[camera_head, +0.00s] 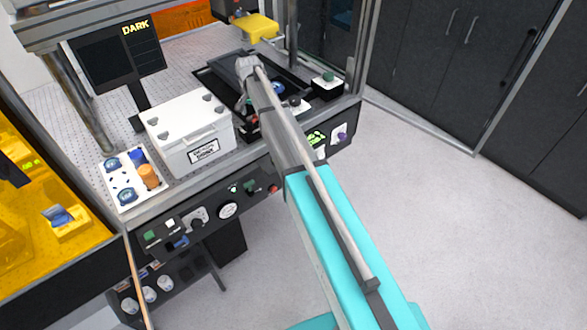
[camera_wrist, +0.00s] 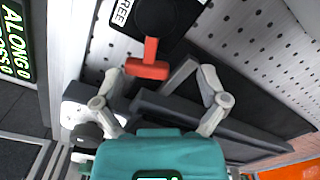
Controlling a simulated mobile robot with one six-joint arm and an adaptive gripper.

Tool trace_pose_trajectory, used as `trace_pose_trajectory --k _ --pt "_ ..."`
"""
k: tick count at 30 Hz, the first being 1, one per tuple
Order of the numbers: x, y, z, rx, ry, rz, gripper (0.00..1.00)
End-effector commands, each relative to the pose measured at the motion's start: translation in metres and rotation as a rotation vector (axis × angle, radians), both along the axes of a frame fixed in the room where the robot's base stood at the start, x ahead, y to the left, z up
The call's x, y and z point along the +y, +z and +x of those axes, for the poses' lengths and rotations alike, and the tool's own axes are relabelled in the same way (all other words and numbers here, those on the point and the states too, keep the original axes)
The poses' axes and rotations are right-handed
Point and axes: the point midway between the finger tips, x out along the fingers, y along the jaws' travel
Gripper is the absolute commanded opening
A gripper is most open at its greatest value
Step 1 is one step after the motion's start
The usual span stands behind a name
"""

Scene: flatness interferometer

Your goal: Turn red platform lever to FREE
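The red lever (camera_wrist: 148,62), a short stem with a wide crossbar, stands out beside a dark round plate (camera_wrist: 165,12) in the wrist view. A label reading "FREE" (camera_wrist: 122,12), partly cut off, is to the left of the plate. My gripper (camera_wrist: 160,78) is open, its two grey fingers spread, with the lever's crossbar seen between and just beyond them. I cannot tell whether a finger touches it. In the head view my gripper (camera_head: 245,76) is over the instrument bench, and my arm hides much of the area around it.
A green display (camera_wrist: 14,45) reads "ALONG 0". A dark angled bar (camera_wrist: 215,125) lies close behind the right finger. In the head view a white lidded box (camera_head: 190,128), a tray (camera_head: 118,172) and a "DARK" screen (camera_head: 118,52) stand left of my arm. The floor at right is clear.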

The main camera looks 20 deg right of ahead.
Motion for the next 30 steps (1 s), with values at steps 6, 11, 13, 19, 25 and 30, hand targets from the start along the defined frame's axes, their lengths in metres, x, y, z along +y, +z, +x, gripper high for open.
trace_pose_trajectory --k 6,11,13,19,25,30 --pt "0.003 0.013 0.002 -0.001 0.079 0.001 0.91" --pt "0.003 0.027 0.002 0.0 0.077 0.0 0.91" --pt "0.003 0.032 0.002 0.0 0.076 0.0 0.91" --pt "0.003 0.049 0.002 0.0 0.076 0.0 0.91" --pt "0.003 0.065 0.002 0.0 0.075 0.0 0.91" --pt "0.003 0.079 0.002 0.0 0.075 0.0 0.91"
